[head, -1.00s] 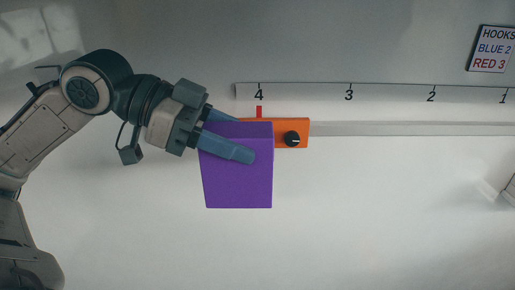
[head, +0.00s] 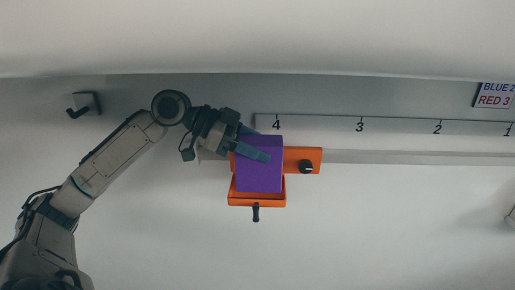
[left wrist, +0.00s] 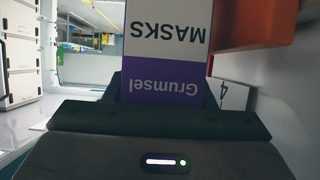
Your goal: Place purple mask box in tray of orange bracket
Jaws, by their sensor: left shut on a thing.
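A purple box (head: 259,178) is held upright by my left gripper (head: 260,147), whose fingers are shut across its upper part. Orange also shows beside the box in the left wrist view (left wrist: 258,22).
A pale rail (head: 420,158) runs right from the bracket under a numbered strip (head: 398,119). A sign (head: 494,95) reading "BLUE 2, RED 3" hangs at upper right. A small dark hook (head: 84,103) is at upper left. The wall below the rail is clear.

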